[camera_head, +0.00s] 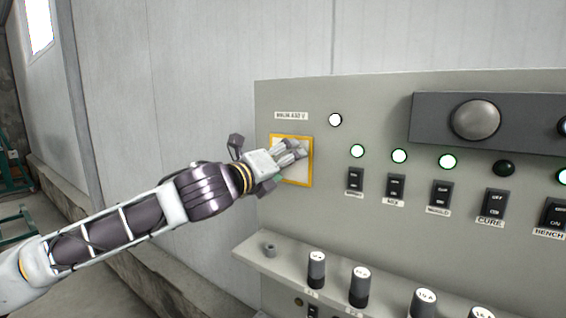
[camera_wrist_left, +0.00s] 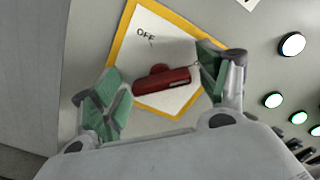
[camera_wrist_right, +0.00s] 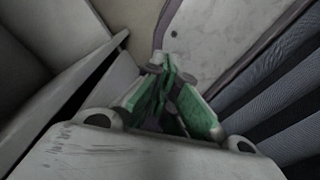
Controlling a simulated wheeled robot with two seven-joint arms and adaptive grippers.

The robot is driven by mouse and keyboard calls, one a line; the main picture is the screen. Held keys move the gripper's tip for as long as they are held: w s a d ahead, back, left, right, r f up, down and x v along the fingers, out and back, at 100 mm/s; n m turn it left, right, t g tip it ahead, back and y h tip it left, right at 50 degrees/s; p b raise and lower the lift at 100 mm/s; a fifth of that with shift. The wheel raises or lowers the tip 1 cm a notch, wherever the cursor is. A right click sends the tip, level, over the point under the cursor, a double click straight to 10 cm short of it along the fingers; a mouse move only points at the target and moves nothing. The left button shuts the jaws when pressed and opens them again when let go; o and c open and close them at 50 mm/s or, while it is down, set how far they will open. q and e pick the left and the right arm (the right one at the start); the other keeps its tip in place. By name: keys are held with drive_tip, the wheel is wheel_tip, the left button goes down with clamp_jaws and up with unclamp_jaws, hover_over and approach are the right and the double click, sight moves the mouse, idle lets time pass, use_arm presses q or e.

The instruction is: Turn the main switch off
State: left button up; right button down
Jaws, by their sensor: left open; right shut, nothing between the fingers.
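The main switch has a white plate with a yellow border (camera_head: 309,178) at the left of the grey panel. In the left wrist view, its red handle (camera_wrist_left: 152,85) lies slightly slanted across the white plate (camera_wrist_left: 165,50). The word OFF shows at the plate's upper left, away from the handle's ends. My left gripper (camera_head: 292,152) is in front of the plate and hides most of it in the head view. Its green-padded fingers (camera_wrist_left: 168,82) are open, one at each end of the handle; contact is unclear. My right gripper (camera_wrist_right: 168,72) is shut and empty, away from the panel.
The panel (camera_head: 380,225) has a row of black rocker switches (camera_head: 396,187) with lamps above, several lit and one dark (camera_head: 503,168). A white lamp (camera_head: 335,120) glows near the main switch. A ledge below carries capped cylinders (camera_head: 360,287). A pale wall (camera_head: 210,80) stands behind.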

use_arm(q)
drive_tip(key=c, duration=0.9)
drive_tip(key=shift+c, duration=0.7)
